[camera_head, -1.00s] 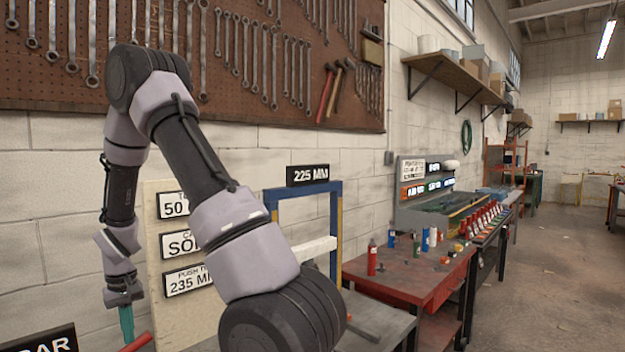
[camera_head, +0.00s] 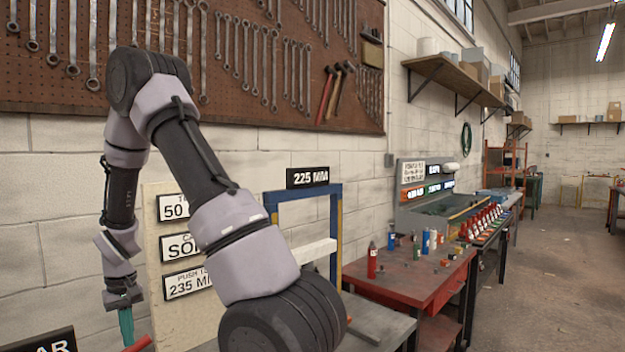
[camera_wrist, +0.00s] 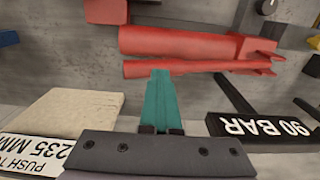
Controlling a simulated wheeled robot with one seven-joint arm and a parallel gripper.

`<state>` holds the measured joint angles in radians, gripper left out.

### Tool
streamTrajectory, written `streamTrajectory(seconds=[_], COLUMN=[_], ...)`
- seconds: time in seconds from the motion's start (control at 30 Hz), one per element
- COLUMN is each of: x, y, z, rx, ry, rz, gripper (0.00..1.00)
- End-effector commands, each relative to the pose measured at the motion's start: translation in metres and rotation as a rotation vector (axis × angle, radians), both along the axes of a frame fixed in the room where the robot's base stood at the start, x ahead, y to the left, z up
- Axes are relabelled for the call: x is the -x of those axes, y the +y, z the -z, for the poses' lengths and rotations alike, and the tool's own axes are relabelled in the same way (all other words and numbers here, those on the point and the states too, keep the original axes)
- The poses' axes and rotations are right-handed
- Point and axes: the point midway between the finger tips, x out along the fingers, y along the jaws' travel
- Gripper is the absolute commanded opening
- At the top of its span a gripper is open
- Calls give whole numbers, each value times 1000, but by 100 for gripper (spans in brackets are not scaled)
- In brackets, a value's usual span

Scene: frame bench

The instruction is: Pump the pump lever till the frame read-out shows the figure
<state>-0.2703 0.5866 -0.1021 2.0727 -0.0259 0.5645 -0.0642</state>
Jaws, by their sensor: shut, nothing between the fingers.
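The frame read-out (camera_head: 307,177) on top of the blue frame (camera_head: 336,225) shows 225 MM. A plate (camera_head: 187,282) on the pale board reads "PUSH TO 235 M", its end hidden by my arm. The red pump shows in the wrist view as a thick red bar (camera_wrist: 180,40) and a thinner red bar (camera_wrist: 205,68), which looks like the lever. My gripper (camera_wrist: 162,74) is shut and empty, its teal fingertips at the thinner bar. I cannot tell whether they touch. It also shows at the lower left of the head view (camera_head: 127,328), beside a red end (camera_head: 138,344).
A black read-out (camera_wrist: 262,128) reading 90 BAR lies right of my fingers, and the pale board's edge (camera_wrist: 70,108) lies left. A red table (camera_head: 410,284) with bottles stands to the right. My arm covers part of the frame and board.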

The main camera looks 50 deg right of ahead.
Motion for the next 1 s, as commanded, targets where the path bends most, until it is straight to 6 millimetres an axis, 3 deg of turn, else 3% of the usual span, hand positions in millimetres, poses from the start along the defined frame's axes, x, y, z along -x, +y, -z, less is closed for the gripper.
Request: streamTrajectory(seconds=[0.77,1.0], x=[1,-1], y=[0,1], z=[83,61], rx=[0,-1], ry=[4,-2], rz=[0,-1], gripper=[0,0])
